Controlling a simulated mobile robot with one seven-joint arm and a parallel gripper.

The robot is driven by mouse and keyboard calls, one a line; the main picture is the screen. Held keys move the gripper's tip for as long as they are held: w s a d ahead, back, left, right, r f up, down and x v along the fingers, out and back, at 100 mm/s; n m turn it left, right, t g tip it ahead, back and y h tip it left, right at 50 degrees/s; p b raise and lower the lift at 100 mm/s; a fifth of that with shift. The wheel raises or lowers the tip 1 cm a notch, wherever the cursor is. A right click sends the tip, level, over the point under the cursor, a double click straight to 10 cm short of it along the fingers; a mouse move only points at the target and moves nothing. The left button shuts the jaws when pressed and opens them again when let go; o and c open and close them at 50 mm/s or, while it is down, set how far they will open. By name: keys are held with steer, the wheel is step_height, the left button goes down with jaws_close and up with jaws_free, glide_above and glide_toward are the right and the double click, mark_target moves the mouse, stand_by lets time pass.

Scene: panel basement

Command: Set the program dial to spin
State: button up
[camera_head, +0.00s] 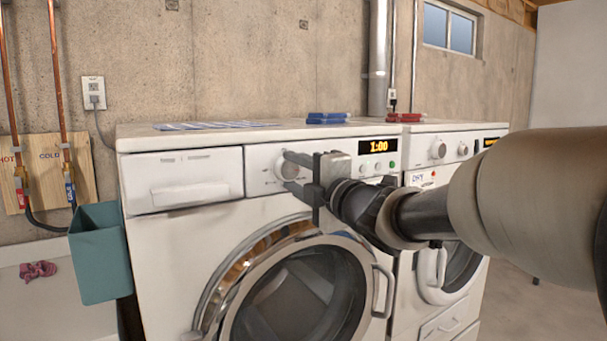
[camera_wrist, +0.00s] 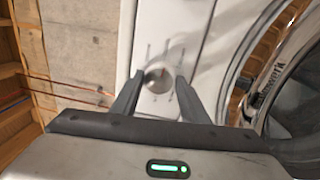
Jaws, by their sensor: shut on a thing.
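The program dial (camera_head: 286,166) is a round white-silver knob on the front panel of the left washing machine (camera_head: 180,225), left of a lit display (camera_head: 379,146) reading 1:00. My gripper (camera_head: 289,172) reaches in from the right, its two dark fingers above and below the dial, shut on it. In the wrist view the dial (camera_wrist: 158,79) sits between the two fingertips, with short marks around it on the panel. Which mark the dial points to is too small to tell. The fingers hide part of the dial in the head view.
A second machine (camera_head: 450,285) stands to the right. A teal bin (camera_head: 99,252) hangs at the left side. The round door (camera_head: 300,290) with its handle (camera_head: 383,290) lies below the dial. Blue (camera_head: 328,118) and red (camera_head: 405,117) items lie on top.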

steer(key=m+p, duration=0.1)
steer(key=m, duration=0.4)
steer(key=shift+r, duration=0.1)
steer(key=m+h+p, duration=0.1)
steer(key=m+p, duration=0.1)
steer(key=m, duration=0.2)
steer(key=shift+s+a+r, duration=0.1)
steer(key=m+p, duration=0.3)
steer(key=m, duration=0.1)
steer(key=shift+m, duration=0.3)
steer(key=m+p, duration=0.3)
steer(key=m, duration=0.1)
steer(key=shift+r+m+h, duration=0.15)
steer(key=shift+m+h, duration=0.15)
steer(key=m+p, duration=0.4)
steer(key=shift+r+g+p, duration=0.1)
steer(key=shift+g+p, duration=0.2)
steer(key=shift+g, duration=0.1)
steer(key=m+p, duration=0.4)
steer(key=shift+m, duration=0.3)
steer(key=m+p, duration=0.4)
steer(key=shift+g, duration=0.3)
steer(key=shift+m+g+y+p, duration=0.3)
steer(key=shift+m+y+p, duration=0.1)
steer(key=shift+m+p, duration=1.25)
